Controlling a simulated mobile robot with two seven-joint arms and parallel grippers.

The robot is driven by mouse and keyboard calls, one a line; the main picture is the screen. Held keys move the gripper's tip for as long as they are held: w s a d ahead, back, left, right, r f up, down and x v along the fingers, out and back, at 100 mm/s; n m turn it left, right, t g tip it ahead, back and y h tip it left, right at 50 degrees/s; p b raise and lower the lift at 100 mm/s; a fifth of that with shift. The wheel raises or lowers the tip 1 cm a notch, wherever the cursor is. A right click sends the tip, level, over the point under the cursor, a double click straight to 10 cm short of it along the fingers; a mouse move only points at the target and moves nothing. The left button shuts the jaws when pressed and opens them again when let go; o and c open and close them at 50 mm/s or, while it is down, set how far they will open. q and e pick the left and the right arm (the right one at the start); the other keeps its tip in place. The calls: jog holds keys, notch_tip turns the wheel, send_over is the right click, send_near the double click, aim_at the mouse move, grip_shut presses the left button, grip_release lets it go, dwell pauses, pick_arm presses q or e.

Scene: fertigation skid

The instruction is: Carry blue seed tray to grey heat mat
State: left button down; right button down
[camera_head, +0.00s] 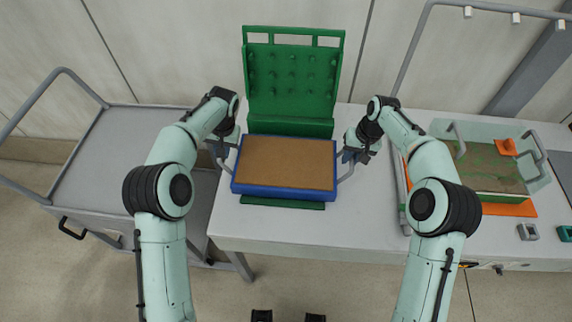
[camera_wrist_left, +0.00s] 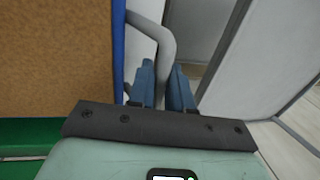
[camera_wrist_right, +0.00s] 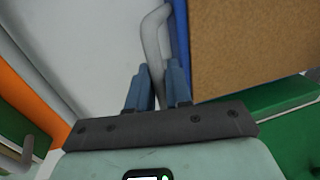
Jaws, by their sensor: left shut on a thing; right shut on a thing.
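The blue seed tray (camera_head: 283,191), filled with brown soil, is level in front of the green press at the middle of the white bench. Its blue side also shows in the left wrist view (camera_wrist_left: 118,50) and right wrist view (camera_wrist_right: 181,45). My left gripper (camera_head: 222,150) is shut on its left grey handle (camera_wrist_left: 166,45). My right gripper (camera_head: 350,156) is shut on its right grey handle (camera_wrist_right: 152,45). I cannot tell whether the tray touches the green base under it. I cannot pick out the grey heat mat for certain; a dark grey flat thing (camera_head: 563,172) shows at the right edge.
The green press (camera_head: 291,85) stands upright right behind the tray. A grey trolley (camera_head: 115,160) with an empty top stands left. The bench front (camera_head: 300,230) is clear.

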pick_arm(q)
jog(key=shift+w+r, duration=0.1)
jog(key=shift+r, duration=0.05)
pick_arm(e)
jog(key=shift+w+r, duration=0.1)
jog(key=shift+r, duration=0.05)
dwell(0.4)
